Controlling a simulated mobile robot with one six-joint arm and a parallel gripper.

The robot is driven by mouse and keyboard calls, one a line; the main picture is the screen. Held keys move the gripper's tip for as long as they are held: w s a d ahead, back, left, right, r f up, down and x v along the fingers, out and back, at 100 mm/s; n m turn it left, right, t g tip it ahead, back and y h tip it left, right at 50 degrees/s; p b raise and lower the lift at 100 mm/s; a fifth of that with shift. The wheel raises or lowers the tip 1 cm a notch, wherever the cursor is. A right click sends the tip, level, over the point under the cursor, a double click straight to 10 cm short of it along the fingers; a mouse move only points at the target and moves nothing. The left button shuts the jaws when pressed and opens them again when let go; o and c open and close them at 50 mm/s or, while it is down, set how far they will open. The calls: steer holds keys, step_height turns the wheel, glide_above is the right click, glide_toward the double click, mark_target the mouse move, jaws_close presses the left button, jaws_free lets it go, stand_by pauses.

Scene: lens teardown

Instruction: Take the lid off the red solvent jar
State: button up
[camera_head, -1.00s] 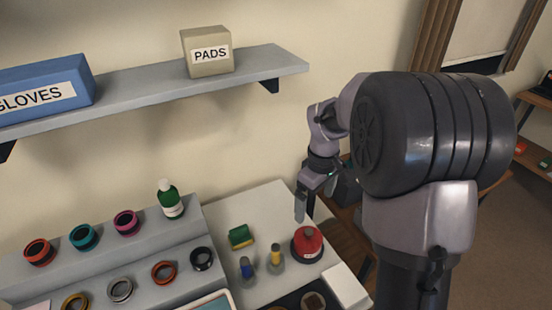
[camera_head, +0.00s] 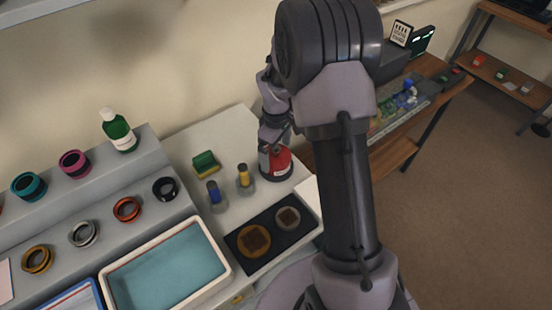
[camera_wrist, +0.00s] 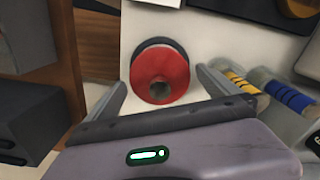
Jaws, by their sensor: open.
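The red solvent jar (camera_head: 281,163) stands on the white bench top, partly hidden by my gripper in the head view. The lid looks seated on the jar. My gripper (camera_wrist: 161,80) is open, with one finger on each side of the lid. Gaps show between the fingers and the lid in the wrist view. In the head view my gripper (camera_head: 272,140) is at the jar's top.
A yellow-banded bottle (camera_head: 244,176) and a blue-banded bottle (camera_head: 214,195) stand left of the jar. A green-and-yellow sponge (camera_head: 205,163) lies behind them. A dark mat (camera_head: 268,221) with two round pieces lies in front. A stepped rack (camera_head: 146,180) with rings stands at left.

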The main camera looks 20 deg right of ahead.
steer(key=c, duration=1.2)
